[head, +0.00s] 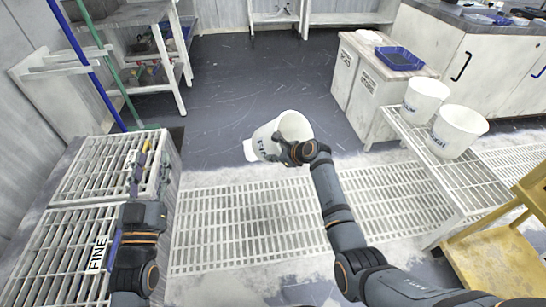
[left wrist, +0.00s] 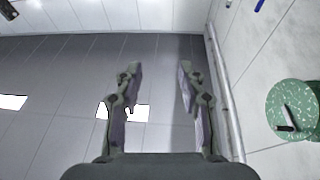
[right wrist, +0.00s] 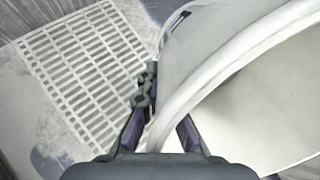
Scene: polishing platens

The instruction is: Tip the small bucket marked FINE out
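The small white bucket (head: 287,127) hangs tilted above the floor grating in the head view, with dark lettering on its side that seems to read FINE. A white patch (head: 249,151) shows at its lower left; I cannot tell if it is part of the bucket or its contents. My right gripper (head: 292,152) is shut on the bucket's wall at the rim; the right wrist view shows the bucket (right wrist: 250,100) between its fingers. My left gripper (left wrist: 157,90) is open and empty, above the left grated unit.
A grated unit (head: 60,240) with two panels stands at left, its nearer panel bearing a FINE sign (head: 97,256). Two white buckets (head: 424,100) (head: 457,131) stand on a grated bench (head: 468,185) at right. A yellow step (head: 490,255) is front right. Floor grating (head: 240,225) lies below.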

